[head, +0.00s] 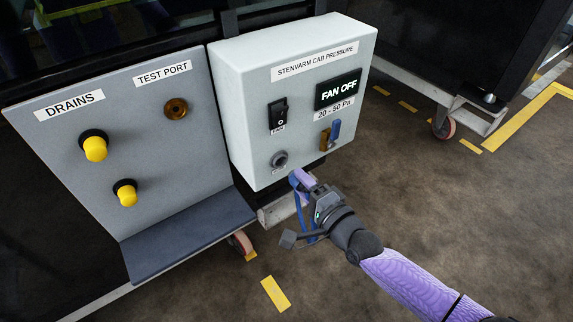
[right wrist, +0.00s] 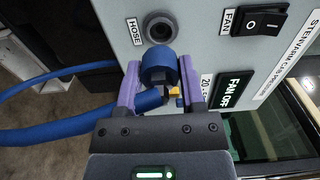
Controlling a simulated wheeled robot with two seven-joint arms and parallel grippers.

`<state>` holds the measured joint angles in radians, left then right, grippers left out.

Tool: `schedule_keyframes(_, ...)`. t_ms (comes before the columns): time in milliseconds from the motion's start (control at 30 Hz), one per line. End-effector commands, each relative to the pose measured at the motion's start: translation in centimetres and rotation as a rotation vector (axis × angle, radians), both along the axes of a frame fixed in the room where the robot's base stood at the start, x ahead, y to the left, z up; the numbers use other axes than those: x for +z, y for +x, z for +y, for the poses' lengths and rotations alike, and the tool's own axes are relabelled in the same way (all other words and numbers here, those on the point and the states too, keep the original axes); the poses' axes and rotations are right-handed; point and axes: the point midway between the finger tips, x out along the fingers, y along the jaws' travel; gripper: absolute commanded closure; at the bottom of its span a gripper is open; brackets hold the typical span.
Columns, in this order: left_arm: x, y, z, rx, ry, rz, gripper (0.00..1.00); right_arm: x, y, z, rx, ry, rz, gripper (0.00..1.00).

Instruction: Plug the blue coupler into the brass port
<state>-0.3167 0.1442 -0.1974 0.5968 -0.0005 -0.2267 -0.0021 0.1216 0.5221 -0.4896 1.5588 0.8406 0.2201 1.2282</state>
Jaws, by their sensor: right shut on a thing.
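The blue coupler (right wrist: 158,66) is between the purple fingers of my right gripper (right wrist: 160,78), which is shut on it. In the head view my right gripper (head: 301,181) is just below the pale box, and a bit of the blue coupler (head: 293,181) shows at its tips. A blue hose (right wrist: 60,128) runs off to the left in the right wrist view. The brass port (head: 176,109) sits under the TEST PORT label on the grey panel, left of the box, well apart from the coupler. My left gripper is out of view.
The pale box (head: 245,110) has a grey HOSE socket (right wrist: 159,28), a FAN switch (head: 278,113), a FAN OFF display (head: 338,90) and small brass and blue fittings (head: 325,139). Two yellow drain knobs (head: 95,149) stick out of the grey panel above a ledge (head: 185,238).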

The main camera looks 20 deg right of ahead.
Motion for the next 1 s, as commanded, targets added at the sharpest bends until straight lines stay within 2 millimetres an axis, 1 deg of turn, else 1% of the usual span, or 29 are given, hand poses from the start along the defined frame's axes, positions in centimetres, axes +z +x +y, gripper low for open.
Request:
schedule_keyframes(300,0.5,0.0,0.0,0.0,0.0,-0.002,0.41,0.1,-1.1,-0.4,0.001,0.0,0.001,1.0)
schedule_keyframes(667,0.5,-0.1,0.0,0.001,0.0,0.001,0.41,0.1,-1.2,-0.3,0.002,0.001,-0.001,1.0)
schedule_keyframes(767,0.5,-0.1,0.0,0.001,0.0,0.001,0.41,0.4,-1.7,0.7,0.02,0.008,-0.002,1.0)
schedule_keyframes(867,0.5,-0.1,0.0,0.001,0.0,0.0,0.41,1.2,-2.7,2.7,0.052,0.021,-0.003,1.0)
schedule_keyframes(900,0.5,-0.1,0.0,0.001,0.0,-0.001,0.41,1.6,-3.2,3.5,0.065,0.027,-0.004,1.0)
schedule_keyframes(1000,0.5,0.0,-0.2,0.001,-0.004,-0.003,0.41,2.9,-4.4,5.2,0.077,0.031,-0.01,1.0)
